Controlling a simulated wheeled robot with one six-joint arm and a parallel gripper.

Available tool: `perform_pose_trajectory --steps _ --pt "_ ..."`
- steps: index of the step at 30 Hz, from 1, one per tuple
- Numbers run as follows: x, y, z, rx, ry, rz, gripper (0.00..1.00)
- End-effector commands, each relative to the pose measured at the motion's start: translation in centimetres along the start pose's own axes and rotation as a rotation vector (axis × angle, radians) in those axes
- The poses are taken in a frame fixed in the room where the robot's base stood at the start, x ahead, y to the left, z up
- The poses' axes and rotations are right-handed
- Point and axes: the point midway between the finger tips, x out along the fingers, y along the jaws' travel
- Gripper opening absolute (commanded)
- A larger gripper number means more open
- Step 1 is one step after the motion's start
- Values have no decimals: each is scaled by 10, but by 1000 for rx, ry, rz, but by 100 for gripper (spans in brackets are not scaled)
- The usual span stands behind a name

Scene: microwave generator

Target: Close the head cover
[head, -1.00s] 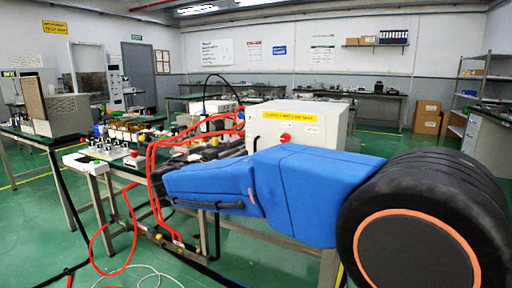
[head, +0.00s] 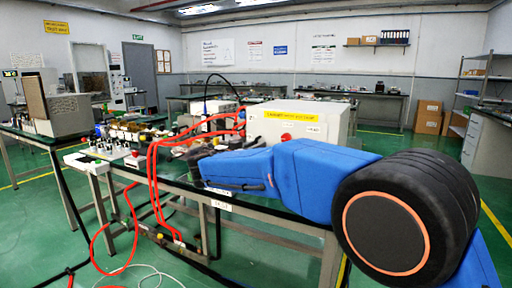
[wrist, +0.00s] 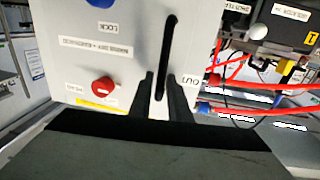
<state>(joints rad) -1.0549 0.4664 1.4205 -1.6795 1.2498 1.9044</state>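The white generator box (head: 330,122) stands on the bench behind my arm, with a yellow label and a red knob on its face. In the wrist view the box's white face (wrist: 120,70) is close, with the red knob (wrist: 103,88), a blue round part at the top and a long black upright bar or slot (wrist: 166,55). My gripper (wrist: 165,98) has its two dark fingers apart, just below and either side of the bar's lower end. I cannot tell whether they touch it. I cannot pick out the head cover for sure.
Red cables (head: 152,190) hang over the bench's front edge and also run beside the box in the wrist view (wrist: 250,85). Small parts crowd the bench (head: 275,215) to the left. Shelves (head: 470,95) and cardboard boxes (head: 428,118) stand at the back right.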

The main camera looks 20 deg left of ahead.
Motion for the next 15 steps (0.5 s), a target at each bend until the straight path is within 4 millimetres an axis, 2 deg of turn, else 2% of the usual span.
perform_pose_trajectory --steps 2,4,5,11,15 --pt "0 0 0 0 0 0 17" --pt "0 0 0 0 0 0 2" --pt "0 0 0 0 0 0 0" --pt "2 0 0 0 0 1 0" --pt "16 -5 0 1 0 2 0"
